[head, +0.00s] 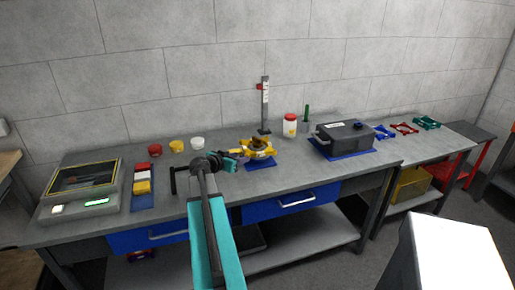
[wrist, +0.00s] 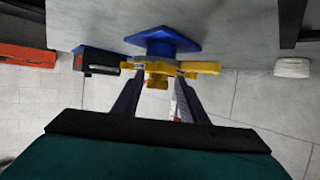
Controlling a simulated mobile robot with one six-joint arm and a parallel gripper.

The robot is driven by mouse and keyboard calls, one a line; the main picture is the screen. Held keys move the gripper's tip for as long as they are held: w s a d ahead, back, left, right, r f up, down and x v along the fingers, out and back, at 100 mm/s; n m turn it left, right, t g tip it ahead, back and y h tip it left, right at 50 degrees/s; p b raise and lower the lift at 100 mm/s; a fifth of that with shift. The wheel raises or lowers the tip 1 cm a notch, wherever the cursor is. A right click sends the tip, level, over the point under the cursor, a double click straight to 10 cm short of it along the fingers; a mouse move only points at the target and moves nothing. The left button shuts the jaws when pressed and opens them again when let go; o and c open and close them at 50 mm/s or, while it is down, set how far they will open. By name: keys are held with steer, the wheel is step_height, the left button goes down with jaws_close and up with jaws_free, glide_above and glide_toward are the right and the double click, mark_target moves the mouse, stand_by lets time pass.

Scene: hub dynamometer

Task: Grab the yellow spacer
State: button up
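A yellow piece with arms (head: 262,147) sits on a blue base on the bench, right of centre in the head view. It also shows in the wrist view (wrist: 207,67), above a blue stand (wrist: 165,42). My gripper (head: 236,157) is just left of it in the head view. In the wrist view my gripper (wrist: 160,74) has its fingers apart, with the yellow piece's middle between or just beyond the tips; contact is unclear. A small yellow block (head: 142,187) lies in the blue tray at left. I cannot tell which yellow thing is the spacer.
A scale (head: 85,185) stands at the left end. Red, yellow and white cups (head: 177,146) stand behind my arm. A tall gauge post (head: 265,105), a white jar (head: 290,126) and a dark case (head: 344,137) stand near the yellow piece. The bench front is mostly clear.

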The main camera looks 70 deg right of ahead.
mark_target(247, 154)
steer(key=shift+d+f, duration=0.1)
steer(key=shift+d, duration=0.2)
steer(key=shift+p+x, duration=1.15)
steer(key=shift+x, duration=1.35)
steer(key=shift+c, duration=0.4)
jaws_close()
